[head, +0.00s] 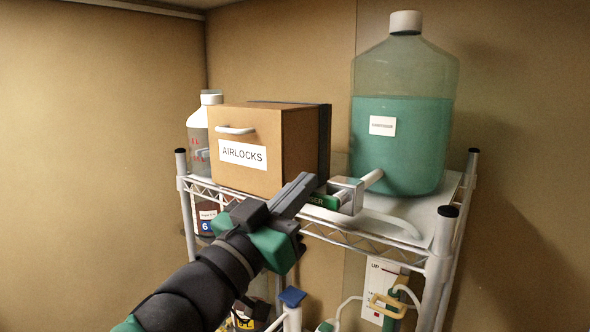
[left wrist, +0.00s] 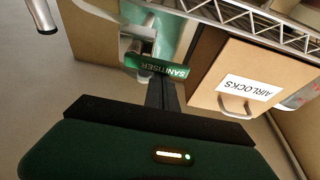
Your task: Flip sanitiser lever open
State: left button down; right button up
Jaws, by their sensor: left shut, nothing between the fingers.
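A large clear jug (head: 402,130) of green liquid with a white cap stands on the rack's top shelf at the right. A white spigot (head: 348,190) comes from its base and also shows in the left wrist view (left wrist: 138,32). A green lever plate (head: 326,201) sits at the spigot; in the left wrist view the plate (left wrist: 157,67) reads SANITISER upside down. My left gripper (head: 304,186) is shut and empty, its tips just left of the plate and partly covering it. In the left wrist view its fingers (left wrist: 162,92) reach the plate's edge; I cannot tell if they touch.
A brown AIRLOCKS box (head: 243,130) with a white handle stands close left of the gripper. A bottle (head: 199,135) is behind it. The white wire rack (head: 350,239) has items below, including a yellow handle (head: 388,305). Space in front is open.

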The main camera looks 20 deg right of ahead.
pick_arm(q)
jog(key=shift+s+a+f, duration=0.15)
jog(key=shift+s+a, duration=0.05)
jog(key=shift+a, duration=0.1)
